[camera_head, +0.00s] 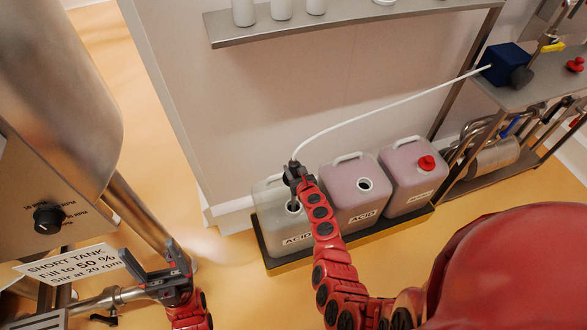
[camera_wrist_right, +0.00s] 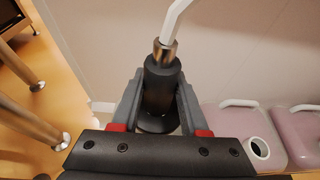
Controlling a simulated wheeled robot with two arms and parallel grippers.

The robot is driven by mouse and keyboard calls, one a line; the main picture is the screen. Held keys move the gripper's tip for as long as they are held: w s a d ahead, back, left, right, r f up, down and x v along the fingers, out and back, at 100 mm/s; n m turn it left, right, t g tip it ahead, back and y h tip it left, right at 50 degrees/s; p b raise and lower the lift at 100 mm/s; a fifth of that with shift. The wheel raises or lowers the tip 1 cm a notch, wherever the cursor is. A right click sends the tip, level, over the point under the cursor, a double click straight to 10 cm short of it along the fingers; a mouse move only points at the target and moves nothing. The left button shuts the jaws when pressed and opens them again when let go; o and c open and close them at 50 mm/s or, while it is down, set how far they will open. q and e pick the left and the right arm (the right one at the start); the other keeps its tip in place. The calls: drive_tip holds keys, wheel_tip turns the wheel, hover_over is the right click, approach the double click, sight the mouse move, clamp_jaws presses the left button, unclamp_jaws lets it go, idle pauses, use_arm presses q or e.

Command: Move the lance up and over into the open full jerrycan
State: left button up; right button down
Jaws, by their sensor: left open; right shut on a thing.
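My right gripper (camera_head: 292,176) is shut on the lance, above the left jerrycan. In the right wrist view the lance (camera_wrist_right: 160,88) is a black grip with a metal collar and white hose, between the fingers (camera_wrist_right: 158,105). Its lower end is hidden, so I cannot tell whether it is inside the left jerrycan. The left jerrycan (camera_head: 272,222) is pale and looks nearly empty, with a dark open neck. The middle jerrycan (camera_head: 345,205), labelled ACID, is pink, full-looking and open. The right jerrycan (camera_head: 412,178) is pink with a red cap. My left gripper (camera_head: 162,272) is open and empty.
The jerrycans stand in a black tray (camera_head: 340,246) by the wall. The white hose (camera_head: 395,103) runs to a blue pump (camera_head: 503,63) on a steel bench. A shelf (camera_head: 330,24) hangs above. A steel tank (camera_head: 65,80) with a sign (camera_head: 70,262) stands left.

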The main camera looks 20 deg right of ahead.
wheel_tip(320, 180, up, 13)
drive_tip(key=p, duration=1.2)
drive_tip(key=shift+r, duration=0.15)
drive_tip(key=shift+a, duration=0.1)
